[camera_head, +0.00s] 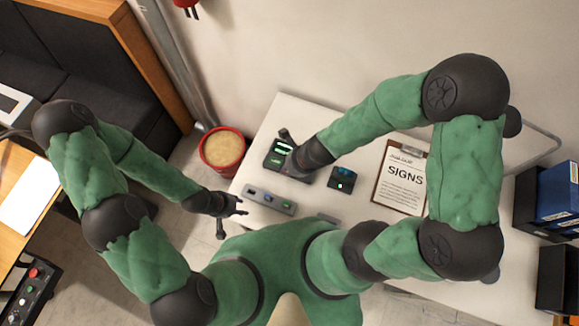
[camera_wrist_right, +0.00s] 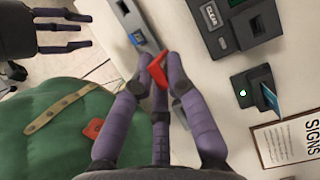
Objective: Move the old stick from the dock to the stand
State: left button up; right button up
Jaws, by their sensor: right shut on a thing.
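My right gripper (camera_wrist_right: 157,66) is shut on a small red stick (camera_wrist_right: 156,73), seen in the right wrist view. In the head view its fingers are hidden behind my right wrist. A small black dock (camera_head: 342,181) with a green light stands right of the larger device; in the wrist view a blue piece (camera_wrist_right: 270,97) sticks out of it. The stand, a long grey bar (camera_head: 268,200) with several slots, lies at the table's left front; a blue piece sits in it. My left gripper (camera_head: 243,206) is open and empty, left of the stand.
A dark device (camera_head: 275,153) with a lit green screen stands behind the stand. A clipboard (camera_head: 401,178) reading SIGNS lies to the right. A small flat grey piece (camera_head: 328,217) lies near the front edge. Blue binders (camera_head: 557,190) stand at the far right.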

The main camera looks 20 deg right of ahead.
jog(key=a, duration=0.6)
jog(key=shift+w+a, duration=0.4)
jog(key=shift+w, duration=0.05)
jog(key=shift+a, duration=0.1)
pick_arm(q)
jog(key=shift+r+p, duration=0.4)
pick_arm(e)
jog(key=a, duration=0.6)
jog(key=shift+w+a, duration=0.3)
jog(key=shift+w, duration=0.05)
pick_arm(q)
jog(key=shift+f, duration=0.1)
pick_arm(e)
jog(key=shift+f, duration=0.1)
